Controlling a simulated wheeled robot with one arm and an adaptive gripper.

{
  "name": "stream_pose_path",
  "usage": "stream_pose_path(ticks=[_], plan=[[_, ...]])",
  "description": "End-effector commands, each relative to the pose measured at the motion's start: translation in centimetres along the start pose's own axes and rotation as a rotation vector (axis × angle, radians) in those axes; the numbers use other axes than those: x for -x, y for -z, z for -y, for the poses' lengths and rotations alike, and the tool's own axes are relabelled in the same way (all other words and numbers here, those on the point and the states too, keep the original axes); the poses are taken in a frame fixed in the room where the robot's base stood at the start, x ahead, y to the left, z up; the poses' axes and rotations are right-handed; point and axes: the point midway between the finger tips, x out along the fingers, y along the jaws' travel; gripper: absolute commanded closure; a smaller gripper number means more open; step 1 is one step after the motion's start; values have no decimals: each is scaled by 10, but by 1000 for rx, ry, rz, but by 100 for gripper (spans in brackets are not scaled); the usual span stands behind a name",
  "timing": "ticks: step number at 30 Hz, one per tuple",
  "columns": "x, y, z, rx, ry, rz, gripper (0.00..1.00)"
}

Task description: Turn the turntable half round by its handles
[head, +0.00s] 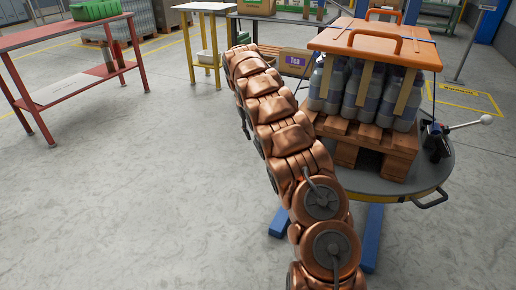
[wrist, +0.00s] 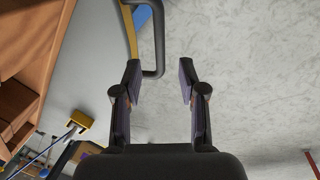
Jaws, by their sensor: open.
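The turntable (head: 365,183) is a round grey disc on blue legs in the head view. It carries a wooden pallet (head: 385,140) with grey bottles (head: 365,100) under an orange top (head: 380,45). One dark handle (head: 430,199) sticks out at its front right rim. In the wrist view the turntable's grey top (wrist: 88,55) is at left, and a dark U-shaped handle (wrist: 158,45) stands out from its rim. My gripper (wrist: 159,75) is open, with the handle's outer bar between its fingertips in the picture; contact cannot be told. My arm hides the gripper in the head view.
A lever with a white knob (head: 487,119) sits at the turntable's right rim. A red-legged table (head: 60,45) stands at the far left, and a yellow-legged stand (head: 205,8) at the back. A box labelled Tea (head: 296,61) is behind the turntable. The floor at left is clear.

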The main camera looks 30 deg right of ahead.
Motion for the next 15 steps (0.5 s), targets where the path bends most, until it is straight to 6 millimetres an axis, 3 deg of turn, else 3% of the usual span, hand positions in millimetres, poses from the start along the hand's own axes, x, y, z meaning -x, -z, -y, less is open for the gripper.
stream_pose_path(ticks=[15], plan=[[-66,-1,0,-2,0,1,59]])
